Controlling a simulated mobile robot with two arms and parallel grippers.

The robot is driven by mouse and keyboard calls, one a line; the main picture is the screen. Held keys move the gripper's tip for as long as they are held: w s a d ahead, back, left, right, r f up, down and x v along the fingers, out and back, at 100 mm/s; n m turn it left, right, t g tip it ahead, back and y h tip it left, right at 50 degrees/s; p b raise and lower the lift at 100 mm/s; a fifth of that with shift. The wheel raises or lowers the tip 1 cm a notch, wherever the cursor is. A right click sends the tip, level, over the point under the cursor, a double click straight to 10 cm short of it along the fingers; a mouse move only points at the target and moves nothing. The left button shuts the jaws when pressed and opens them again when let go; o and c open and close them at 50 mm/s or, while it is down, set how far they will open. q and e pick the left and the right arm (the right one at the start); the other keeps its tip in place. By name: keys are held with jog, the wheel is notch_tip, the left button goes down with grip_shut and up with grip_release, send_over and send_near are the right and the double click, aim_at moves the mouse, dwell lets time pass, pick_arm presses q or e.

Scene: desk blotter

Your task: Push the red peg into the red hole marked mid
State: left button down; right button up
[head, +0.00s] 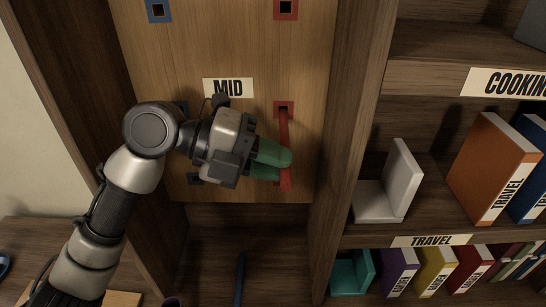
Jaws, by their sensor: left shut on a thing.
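The red peg (284,130) is long and thin. Its far end meets the red-framed mid hole (277,104) on the upright wooden panel, beside the MID label (228,88). I cannot tell how deep the end sits in the hole. My left gripper (283,167), with green fingers, is shut on the peg near its near end. The fingers hide part of the peg. My right gripper is not in view.
Above are a blue-framed hole (158,10) and another red-framed hole (286,8). My left arm partly covers the panel's left side. A side wall (345,120) stands close right of the peg; beyond it are shelves with books (490,165) and a grey bookend (398,185).

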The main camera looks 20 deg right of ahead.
aim_at(285, 143)
pick_arm(q)
jog(key=shift+b, duration=0.9)
dwell(1.4)
jog(key=shift+w+d, duration=0.1)
jog(key=shift+w, duration=0.2)
dwell(0.3)
jog(key=shift+w+d, duration=0.1)
jog(key=shift+w, duration=0.2)
jog(key=shift+w+d, duration=0.25)
jog(key=shift+w, duration=0.5)
jog(key=shift+w+d, duration=0.2)
jog(key=shift+w, duration=0.55)
jog(key=c, duration=1)
grip_release()
jog(key=shift+c, duration=0.2)
